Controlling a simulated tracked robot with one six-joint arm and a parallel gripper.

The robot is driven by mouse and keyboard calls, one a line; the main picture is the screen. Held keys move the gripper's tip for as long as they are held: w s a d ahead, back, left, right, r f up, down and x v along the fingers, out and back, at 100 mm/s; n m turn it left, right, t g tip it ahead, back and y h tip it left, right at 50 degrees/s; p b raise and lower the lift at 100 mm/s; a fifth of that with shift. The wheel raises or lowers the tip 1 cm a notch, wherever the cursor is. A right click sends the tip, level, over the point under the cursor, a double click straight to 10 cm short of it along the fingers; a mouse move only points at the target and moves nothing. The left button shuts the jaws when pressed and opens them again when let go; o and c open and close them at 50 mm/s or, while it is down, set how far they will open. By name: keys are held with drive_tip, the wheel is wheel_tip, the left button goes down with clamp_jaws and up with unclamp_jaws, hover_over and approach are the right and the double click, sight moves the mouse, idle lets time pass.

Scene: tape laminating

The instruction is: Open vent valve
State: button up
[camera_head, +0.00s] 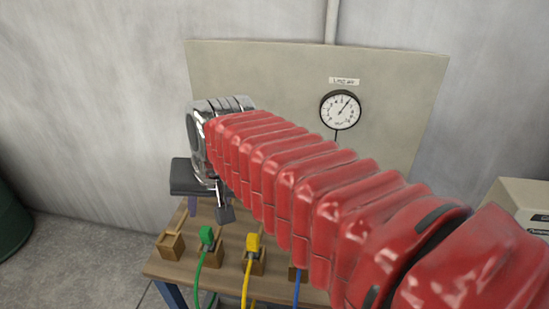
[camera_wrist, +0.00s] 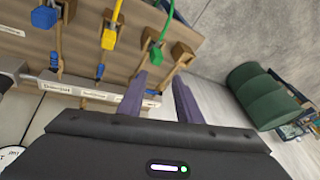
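My gripper (camera_wrist: 158,84) shows two purple fingers with a clear gap between them and nothing held. In the wrist view it sits beside a metal pipe with white labels (camera_wrist: 57,87) that are too small to read surely. Small blue fittings (camera_wrist: 101,72) stand along this pipe. I cannot tell which part is the vent valve; the left finger covers part of the pipe. In the head view the dark gripper body (camera_head: 190,176) is above the left end of the wooden bench, and my red arm hides most of the pipe area.
The wooden bench (camera_head: 165,268) carries wooden blocks with green (camera_head: 207,236), yellow (camera_head: 253,243) and blue (camera_wrist: 44,17) connectors on hoses. A round gauge (camera_head: 341,109) hangs on the back panel (camera_head: 260,70).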

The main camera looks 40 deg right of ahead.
drive_tip(key=w+d+r+m, duration=0.1)
drive_tip(key=w+d+m, duration=0.45)
drive_tip(key=d, duration=0.25)
drive_tip(key=w+d+m, duration=0.4)
drive_tip(key=d+m, duration=0.2)
drive_tip(key=d, duration=0.3)
drive_tip(key=w+d+f+m+y, duration=0.1)
drive_tip(key=d+m, duration=0.8)
drive_tip(key=d, duration=0.9)
drive_tip(key=shift+f+m, duration=0.35)
drive_tip(key=shift+f, duration=0.45)
drive_tip(key=shift+a, duration=0.1)
drive_tip(key=x, duration=1.4)
drive_tip(key=shift+w+r, duration=0.1)
drive_tip(key=shift+c, duration=0.4)
clamp_jaws()
